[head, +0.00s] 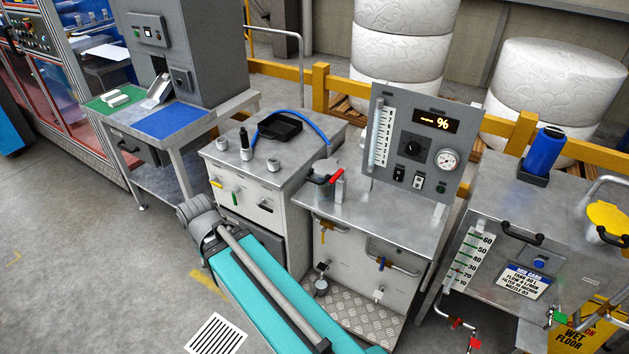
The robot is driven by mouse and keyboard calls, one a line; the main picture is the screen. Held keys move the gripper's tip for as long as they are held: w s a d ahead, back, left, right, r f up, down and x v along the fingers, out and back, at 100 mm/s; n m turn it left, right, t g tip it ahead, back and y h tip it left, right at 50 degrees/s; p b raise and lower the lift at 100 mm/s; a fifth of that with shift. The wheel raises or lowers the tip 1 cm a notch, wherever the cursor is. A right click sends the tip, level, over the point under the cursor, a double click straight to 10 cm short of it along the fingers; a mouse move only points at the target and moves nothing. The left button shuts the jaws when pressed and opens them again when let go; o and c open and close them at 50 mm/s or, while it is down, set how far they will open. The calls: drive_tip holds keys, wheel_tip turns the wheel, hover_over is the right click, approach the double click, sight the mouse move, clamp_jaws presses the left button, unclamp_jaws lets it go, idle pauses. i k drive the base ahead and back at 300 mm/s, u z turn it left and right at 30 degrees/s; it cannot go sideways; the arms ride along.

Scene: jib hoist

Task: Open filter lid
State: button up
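A small grey cylindrical housing with a round lid (322,170) stands on the left part of the steel bench with the instrument panel; it looks like the filter. Its lid appears to lie flat on top, shut as far as I can tell at this size. A short red handle (336,176) sticks up at the lid's right side, beside a pale upright post. My arm, teal and grey, reaches in from the bottom in front of the bench. Its visible end is a grey joint left of the bench, apart from the filter. My gripper is not in view.
The grey panel (414,145) with display and gauge stands behind the bench's right part. A cabinet (262,183) with a black tray and blue hose stands left. A steel tank with a yellow cover (608,215) stands right. Valves and pipes stick out below the bench. Floor at left is clear.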

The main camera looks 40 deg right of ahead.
sight(325, 168)
drive_tip(key=z, duration=0.95)
drive_tip(key=k, duration=1.15)
drive_tip(key=u, duration=0.35)
drive_tip(key=i, duration=1)
drive_tip(key=z, duration=0.1)
